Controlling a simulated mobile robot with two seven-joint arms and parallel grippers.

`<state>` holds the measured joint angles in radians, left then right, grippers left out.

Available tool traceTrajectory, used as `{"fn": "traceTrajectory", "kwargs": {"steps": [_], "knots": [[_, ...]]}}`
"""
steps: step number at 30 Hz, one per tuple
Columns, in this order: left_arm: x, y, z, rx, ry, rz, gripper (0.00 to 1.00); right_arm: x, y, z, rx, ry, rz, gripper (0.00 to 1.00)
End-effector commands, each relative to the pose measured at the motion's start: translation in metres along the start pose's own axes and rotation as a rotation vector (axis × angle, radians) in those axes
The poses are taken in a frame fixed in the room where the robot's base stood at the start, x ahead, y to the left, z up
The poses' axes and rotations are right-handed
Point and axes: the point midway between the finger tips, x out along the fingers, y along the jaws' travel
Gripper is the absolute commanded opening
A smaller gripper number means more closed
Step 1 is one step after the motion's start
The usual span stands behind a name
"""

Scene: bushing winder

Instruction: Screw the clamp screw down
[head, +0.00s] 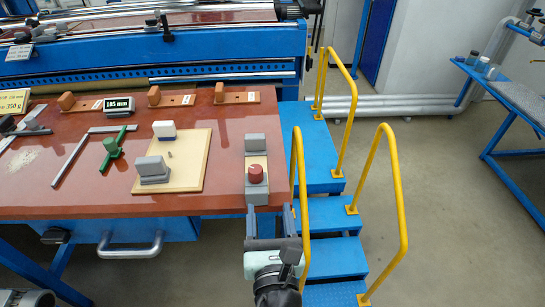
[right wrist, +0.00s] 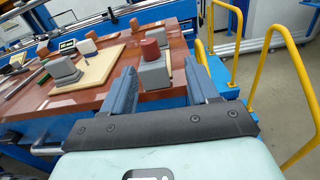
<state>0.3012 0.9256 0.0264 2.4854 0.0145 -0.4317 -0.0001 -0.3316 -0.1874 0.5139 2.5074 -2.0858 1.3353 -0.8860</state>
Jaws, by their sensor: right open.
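The clamp screw shows as a red knob (head: 256,172) on top of a grey block (head: 257,192) near the table's front right corner. The knob also shows in the right wrist view (right wrist: 151,49), upright on its block (right wrist: 154,75). A second grey block (head: 255,143) stands behind it on the same pale strip. My right gripper (head: 269,212) is open and empty, just in front of the table edge, its fingers pointing toward the knob block. In the right wrist view its fingertips (right wrist: 160,68) lie short of the block. My left gripper is not in view.
A wooden board (head: 200,183) with a grey block (head: 152,170) and a white-topped block (head: 164,130) lies left of the clamp. A green tool (head: 112,147) is farther left. Blue steps (head: 334,214) with yellow rails (head: 396,190) stand close on the right.

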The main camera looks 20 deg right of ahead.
Motion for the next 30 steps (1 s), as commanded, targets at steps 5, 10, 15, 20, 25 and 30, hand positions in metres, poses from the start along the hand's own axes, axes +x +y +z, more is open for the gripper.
{"fn": "traceTrajectory", "kwargs": {"steps": [5,10,15,20,25,30], "knots": [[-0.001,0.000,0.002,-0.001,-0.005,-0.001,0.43,-0.008,0.015,-0.005,-0.022,-0.013,0.070,0.59],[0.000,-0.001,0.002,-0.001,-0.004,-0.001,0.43,0.013,0.016,-0.005,-0.022,-0.011,0.066,0.59],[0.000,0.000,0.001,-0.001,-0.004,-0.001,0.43,0.050,0.018,-0.005,-0.022,-0.010,0.064,0.59],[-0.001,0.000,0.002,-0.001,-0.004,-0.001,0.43,0.083,0.020,-0.004,-0.022,-0.010,0.064,0.59],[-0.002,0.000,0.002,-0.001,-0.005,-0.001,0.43,0.109,0.022,-0.004,-0.022,-0.012,0.066,0.59],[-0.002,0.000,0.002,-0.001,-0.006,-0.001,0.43,0.121,0.023,-0.004,-0.022,-0.012,0.067,0.59]]}}
